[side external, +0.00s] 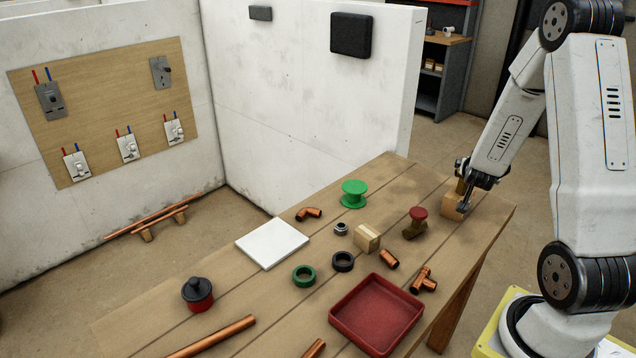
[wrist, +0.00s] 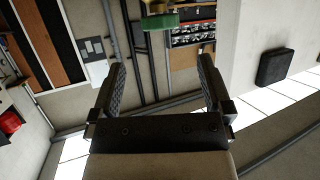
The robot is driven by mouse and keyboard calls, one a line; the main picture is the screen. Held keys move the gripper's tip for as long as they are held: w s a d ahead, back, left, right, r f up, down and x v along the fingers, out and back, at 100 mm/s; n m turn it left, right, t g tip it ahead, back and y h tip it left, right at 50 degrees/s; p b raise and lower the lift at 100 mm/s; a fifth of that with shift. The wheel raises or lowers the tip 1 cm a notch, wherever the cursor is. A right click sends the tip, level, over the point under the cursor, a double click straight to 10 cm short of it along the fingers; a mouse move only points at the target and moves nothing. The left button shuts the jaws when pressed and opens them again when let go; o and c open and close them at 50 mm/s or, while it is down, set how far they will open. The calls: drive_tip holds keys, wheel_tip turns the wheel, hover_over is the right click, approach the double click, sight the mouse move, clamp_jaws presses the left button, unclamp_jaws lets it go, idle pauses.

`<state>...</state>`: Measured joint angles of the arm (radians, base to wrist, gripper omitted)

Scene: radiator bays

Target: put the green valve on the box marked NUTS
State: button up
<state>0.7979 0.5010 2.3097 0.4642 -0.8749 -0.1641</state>
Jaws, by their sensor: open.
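My gripper (side external: 464,194) is at the far right end of the bench, close to a tan block or box (side external: 452,206). Its two fingers are apart in the wrist view (wrist: 160,68), with nothing between them. A green round part with a brass-coloured piece, which looks like the green valve (wrist: 164,21), shows past the fingertips at the top edge there, partly cut off. In the side view something brass-coloured stands by the gripper; its green part is not clear. A small cardboard box (side external: 367,239) sits mid-bench; I cannot read any marking on either box.
A green spool-like piece (side external: 354,194), a red-topped brass valve (side external: 415,222), a red tray (side external: 376,314), a white plate (side external: 272,243), a red pot (side external: 197,293), rings and copper fittings lie on the bench. A white wall (side external: 310,100) stands behind.

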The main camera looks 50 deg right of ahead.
drive_tip(key=shift+s+a+r, duration=0.15)
drive_tip(key=shift+a, duration=0.2)
idle(0.4)
drive_tip(key=w+a+f+n+t+y, duration=0.1)
drive_tip(key=w+a+n+y, duration=0.25)
drive_tip(key=a, duration=0.65)
drive_tip(key=w+a+n+t+y, duration=0.1)
drive_tip(key=w+a+n+y, duration=0.3)
drive_tip(key=a, duration=0.6)
drive_tip(key=s+a+n+g+y, duration=0.2)
drive_tip(key=s+a+n, duration=0.1)
drive_tip(key=a, duration=0.5)
drive_tip(key=s+a+n+g+y, duration=0.2)
drive_tip(key=s+a+n+y, duration=0.1)
drive_tip(key=a, duration=0.6)
drive_tip(key=shift+s, duration=0.7)
